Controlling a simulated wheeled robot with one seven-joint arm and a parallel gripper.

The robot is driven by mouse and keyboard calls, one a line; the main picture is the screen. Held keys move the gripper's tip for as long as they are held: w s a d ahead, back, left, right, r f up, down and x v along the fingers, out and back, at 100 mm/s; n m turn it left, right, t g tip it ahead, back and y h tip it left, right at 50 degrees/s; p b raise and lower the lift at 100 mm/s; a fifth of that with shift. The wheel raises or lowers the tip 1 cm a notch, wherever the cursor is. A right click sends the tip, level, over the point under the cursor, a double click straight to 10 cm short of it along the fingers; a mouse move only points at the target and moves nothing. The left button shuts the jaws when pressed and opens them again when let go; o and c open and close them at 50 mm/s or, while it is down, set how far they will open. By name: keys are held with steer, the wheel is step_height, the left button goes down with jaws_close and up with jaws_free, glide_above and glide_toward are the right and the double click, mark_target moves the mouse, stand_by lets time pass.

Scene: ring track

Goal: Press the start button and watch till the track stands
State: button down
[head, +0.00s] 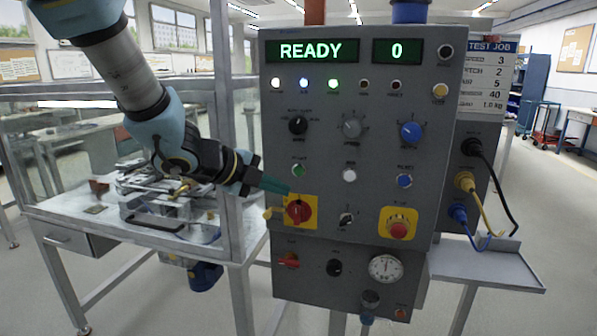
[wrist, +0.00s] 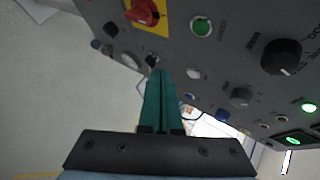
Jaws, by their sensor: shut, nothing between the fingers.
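The grey control panel (head: 340,130) fills the middle of the head view. Its displays read READY (head: 311,51) and 0 (head: 397,51). The green button (head: 299,170), its label too small to read surely, sits at the panel's left; a green button also shows in the wrist view (wrist: 201,26). My gripper (head: 284,190) is shut and empty, its teal fingers just below the green button and above a red rotary switch (head: 298,211). Whether the fingers touch the panel I cannot tell. The fingers also show in the wrist view (wrist: 162,75). No ring track is clearly visible.
A red mushroom button (head: 398,229) on a yellow plate is at lower right. A white button (head: 349,175) and a blue button (head: 404,181) are beside the green one. A framed bench (head: 60,215) with a machine stands left. Cables and a shelf (head: 475,263) are right.

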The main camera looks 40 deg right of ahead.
mark_target(301, 176)
steer(key=shift+w+d+p, duration=0.4)
steer(key=shift+w+d, duration=0.3)
steer(key=shift+d, duration=0.4)
steer(key=shift+w+d+p, duration=0.35)
steer(key=shift+w+d, duration=0.4)
steer(key=shift+d, duration=0.3)
steer(key=shift+w+d+p, duration=0.4)
steer(key=shift+w+d, duration=0.3)
steer(key=shift+d, duration=0.4)
steer(key=shift+d, duration=0.1)
steer(key=shift+w+d, duration=0.2)
steer(key=shift+d, duration=0.05)
steer(key=shift+w+d+p, duration=0.25)
steer(key=shift+d+p, duration=0.1)
stand_by(0.6)
steer(key=shift+s+a+b, duration=0.35)
steer(key=shift+s+a, duration=0.1)
steer(key=shift+a, duration=0.25)
steer(key=shift+s+a+b, duration=0.3)
steer(key=shift+s+a, duration=0.15)
steer(key=shift+a, duration=0.25)
steer(key=shift+s+a+b, duration=0.25)
steer(key=shift+s+a, duration=0.25)
steer(key=shift+a, duration=0.25)
steer(key=shift+s+a+b, duration=0.3)
steer(key=shift+s+a, duration=0.15)
steer(key=shift+a, duration=0.25)
